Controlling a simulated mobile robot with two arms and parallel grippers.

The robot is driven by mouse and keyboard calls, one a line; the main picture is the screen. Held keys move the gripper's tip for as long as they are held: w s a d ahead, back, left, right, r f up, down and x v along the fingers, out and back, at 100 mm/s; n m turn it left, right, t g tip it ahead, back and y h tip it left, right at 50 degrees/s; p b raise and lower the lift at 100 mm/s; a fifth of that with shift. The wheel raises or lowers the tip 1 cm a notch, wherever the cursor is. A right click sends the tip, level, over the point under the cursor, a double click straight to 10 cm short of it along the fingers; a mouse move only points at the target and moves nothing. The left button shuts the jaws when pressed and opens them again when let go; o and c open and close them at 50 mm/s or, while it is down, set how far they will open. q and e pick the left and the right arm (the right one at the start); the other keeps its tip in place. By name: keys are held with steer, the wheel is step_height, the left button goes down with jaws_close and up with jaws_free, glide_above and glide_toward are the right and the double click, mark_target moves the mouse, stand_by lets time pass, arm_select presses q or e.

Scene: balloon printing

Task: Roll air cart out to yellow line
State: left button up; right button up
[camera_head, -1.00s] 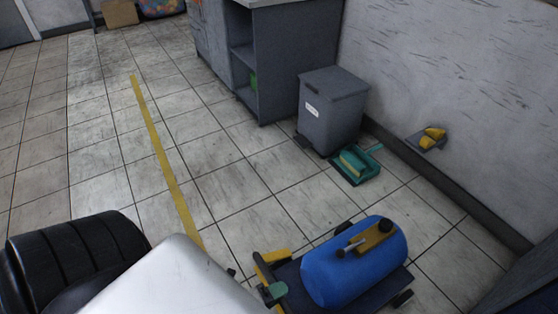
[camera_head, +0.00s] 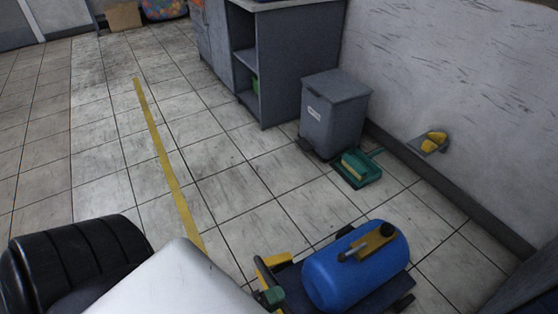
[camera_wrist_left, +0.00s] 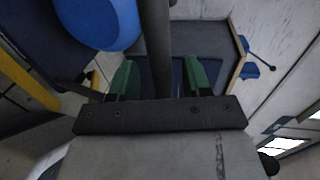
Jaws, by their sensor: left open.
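The air cart's blue tank (camera_head: 340,275) lies on a dark blue base (camera_head: 396,290) at the lower right of the head view, with a yellow bar (camera_head: 275,260) at its left end. The tank also shows in the left wrist view (camera_wrist_left: 98,20). My left gripper (camera_head: 270,297) is at the cart's left end. In the left wrist view, its green fingers (camera_wrist_left: 160,78) are apart, with a dark upright bar (camera_wrist_left: 156,50) between them. The yellow line (camera_head: 165,160) runs along the floor left of the cart. My right gripper is not in view.
A grey bin (camera_head: 333,115) and a green dustpan (camera_head: 357,170) stand on the floor beyond the cart, near the wall (camera_head: 440,70). A grey cabinet (camera_head: 285,60) is behind them. The tiled floor around the yellow line is clear.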

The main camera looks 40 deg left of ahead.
arm_select(q)
steer(key=p+v, duration=0.1)
steer(key=v, duration=0.8)
steer(key=shift+s, duration=0.1)
